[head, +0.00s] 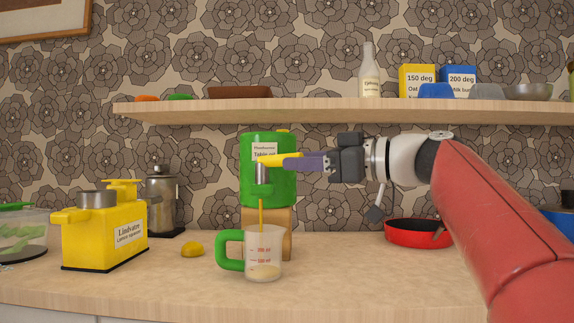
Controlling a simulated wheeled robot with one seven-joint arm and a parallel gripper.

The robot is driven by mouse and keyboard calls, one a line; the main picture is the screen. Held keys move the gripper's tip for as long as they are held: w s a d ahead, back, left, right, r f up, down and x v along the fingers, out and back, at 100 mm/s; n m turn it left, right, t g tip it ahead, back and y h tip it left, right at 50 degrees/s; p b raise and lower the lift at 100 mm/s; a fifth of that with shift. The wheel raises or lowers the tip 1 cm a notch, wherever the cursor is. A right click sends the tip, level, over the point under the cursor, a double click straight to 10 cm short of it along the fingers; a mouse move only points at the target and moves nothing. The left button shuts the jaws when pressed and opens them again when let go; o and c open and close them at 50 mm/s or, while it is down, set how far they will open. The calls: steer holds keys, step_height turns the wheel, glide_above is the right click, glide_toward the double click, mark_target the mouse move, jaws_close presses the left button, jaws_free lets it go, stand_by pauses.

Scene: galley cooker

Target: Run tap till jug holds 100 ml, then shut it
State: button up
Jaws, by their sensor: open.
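A green dispenser (260,190) with a partly legible label stands on a wooden block (281,232). Its metal tap (262,173) is running: a thin amber stream (261,213) falls into the clear jug (270,249) below. The jug has a green handle (228,250) on its left and red level marks too small to read surely. Pale liquid (264,272) lies at its bottom, seemingly below the lower mark. My gripper (304,161) is open at the right end of the tap's yellow lever (280,159). Whether it touches the lever cannot be told.
A yellow dispenser (104,236), a metal canister (161,200) and a yellow lemon-like object (192,249) stand left on the counter. A red pan (412,233) lies right, behind my arm. A wooden shelf (330,108) with boxes and a bottle (368,74) runs above.

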mark_target(268, 160)
steer(key=v, duration=0.3)
steer(key=shift+a, duration=0.1)
steer(key=shift+w+r+p, duration=0.15)
steer(key=shift+p, duration=0.35)
stand_by(4.2)
steer(key=shift+p, duration=0.55)
steer(key=p+x, duration=0.2)
steer(key=x, duration=0.5)
steer(key=shift+a, duration=0.35)
jaws_close()
